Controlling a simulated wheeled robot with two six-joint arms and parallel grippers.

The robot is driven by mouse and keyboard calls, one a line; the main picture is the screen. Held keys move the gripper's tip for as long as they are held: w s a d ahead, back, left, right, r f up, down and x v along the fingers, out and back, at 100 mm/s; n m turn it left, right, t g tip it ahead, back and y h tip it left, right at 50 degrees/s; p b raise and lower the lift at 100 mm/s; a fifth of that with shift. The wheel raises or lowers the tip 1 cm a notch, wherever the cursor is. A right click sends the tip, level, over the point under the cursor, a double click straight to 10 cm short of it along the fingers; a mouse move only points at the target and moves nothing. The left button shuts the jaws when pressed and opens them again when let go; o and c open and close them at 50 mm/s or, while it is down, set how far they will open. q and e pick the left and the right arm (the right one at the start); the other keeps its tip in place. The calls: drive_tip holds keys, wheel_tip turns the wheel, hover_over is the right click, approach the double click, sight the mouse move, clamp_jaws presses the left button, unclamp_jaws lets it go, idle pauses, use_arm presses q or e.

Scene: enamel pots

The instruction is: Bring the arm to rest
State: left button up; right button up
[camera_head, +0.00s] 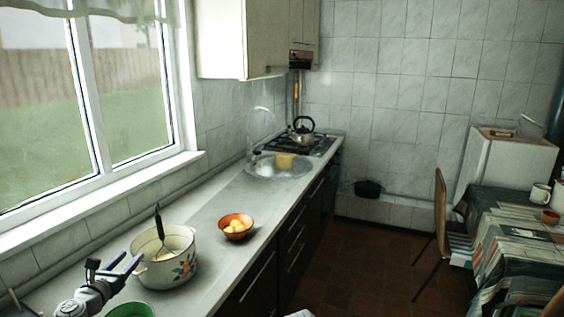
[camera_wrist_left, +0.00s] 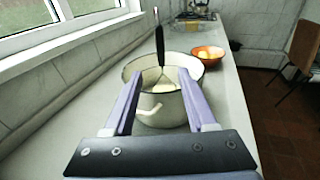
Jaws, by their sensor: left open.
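My left gripper (camera_head: 127,264) is at the lower left of the head view, open and empty, just left of a white enamel pot. In the left wrist view its two purple fingers (camera_wrist_left: 160,100) are spread apart, with the pot in front of them. The pot (camera_head: 172,272) has a floral print and stands on the counter. A dark-handled utensil (camera_head: 159,224) leans in it; its lower end is inside the pot. The pot also shows in the left wrist view (camera_wrist_left: 158,106). I cannot tell whether the fingers touch it. My right gripper is not in view.
An orange bowl (camera_head: 236,228) with yellow pieces stands right of the pot on the counter (camera_head: 222,202). A green bowl (camera_head: 131,311) is at the bottom edge. A sink (camera_head: 262,170) and a kettle (camera_head: 301,132) on the stove are farther back. The window wall bounds the left.

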use_arm(q)
drive_tip(key=d+f+m+g+h, duration=0.25)
drive_tip(key=d+m, duration=0.25)
drive_tip(key=d, duration=0.3)
drive_tip(key=d+f+m+g+h, duration=0.25)
drive_tip(key=d+m, duration=0.25)
drive_tip(key=d, duration=0.3)
drive_tip(key=s+d+f+m+g, duration=0.45)
drive_tip(key=d+m, duration=0.25)
drive_tip(key=d, duration=0.2)
drive_tip(key=s+d+f+m+g, duration=0.3)
drive_tip(key=s+d+f+m, duration=0.15)
drive_tip(key=d+m, duration=0.3)
drive_tip(key=s+d+f+m+g+y, duration=0.2)
drive_tip(key=s+m+y, duration=0.1)
drive_tip(key=s+m, duration=0.4)
drive_tip(key=s+d+f+m+g+y+p, duration=0.1)
drive_tip(key=s+d+f+m+g+y, duration=0.1)
drive_tip(key=s+m, duration=0.4)
drive_tip(key=shift+s+d+f+m+g+y, duration=0.4)
drive_tip(key=shift+m+y, duration=0.35)
drive_tip(key=shift+y, duration=0.55)
drive_tip(key=shift+d, duration=0.1)
